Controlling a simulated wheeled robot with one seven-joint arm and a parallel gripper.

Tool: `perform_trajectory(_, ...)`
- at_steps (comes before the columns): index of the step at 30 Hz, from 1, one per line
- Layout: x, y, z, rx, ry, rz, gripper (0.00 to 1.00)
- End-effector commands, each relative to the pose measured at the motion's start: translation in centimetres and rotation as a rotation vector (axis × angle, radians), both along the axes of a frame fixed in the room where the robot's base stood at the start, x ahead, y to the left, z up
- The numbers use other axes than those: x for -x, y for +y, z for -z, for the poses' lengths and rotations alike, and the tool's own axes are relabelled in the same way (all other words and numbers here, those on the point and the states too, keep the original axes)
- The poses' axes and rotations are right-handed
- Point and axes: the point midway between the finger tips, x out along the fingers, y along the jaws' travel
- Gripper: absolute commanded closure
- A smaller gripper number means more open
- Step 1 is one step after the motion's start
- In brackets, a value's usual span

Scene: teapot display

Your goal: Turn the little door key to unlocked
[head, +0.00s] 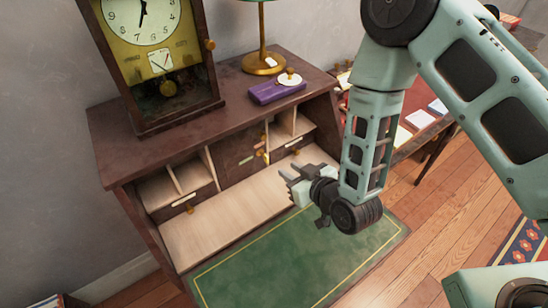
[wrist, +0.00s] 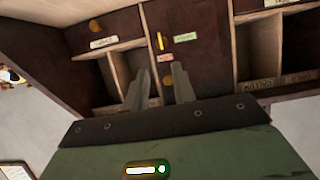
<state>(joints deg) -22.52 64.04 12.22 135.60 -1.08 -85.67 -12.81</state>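The little door (head: 240,166) is the dark wooden panel in the middle of the desk's pigeonholes. A small yellow key (head: 264,156) is on its right side, close to a green label (head: 246,160). In the wrist view, which is upside down, the key (wrist: 160,41) stands roughly upright, with a pink label (wrist: 165,57) under it and the green label (wrist: 185,36) to its right. Its exact lock position is hard to tell. My gripper (head: 286,175) is in front of the door, apart from the key. Its fingers (wrist: 160,68) are spread and empty.
Open pigeonholes and drawers with brass knobs (wrist: 95,26) flank the door. The pale desk floor (head: 215,222) and green writing surface (head: 300,255) are bare. A clock (head: 150,60), lamp (head: 263,63) and purple box (head: 276,92) stand on top.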

Motion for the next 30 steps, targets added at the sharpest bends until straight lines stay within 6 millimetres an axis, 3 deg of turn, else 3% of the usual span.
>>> perform_trajectory(9, -5.1, 3.4, 2.3, -0.001, -0.001, 0.000, 0.74)
perform_trajectory(15, -7.2, 4.9, 3.5, 0.000, 0.000, -0.001, 0.74)
perform_trajectory(29, -8.1, 5.5, 4.0, 0.001, 0.001, -0.001, 0.74)
perform_trajectory(30, -8.1, 5.5, 4.0, 0.001, 0.001, -0.001, 0.85)
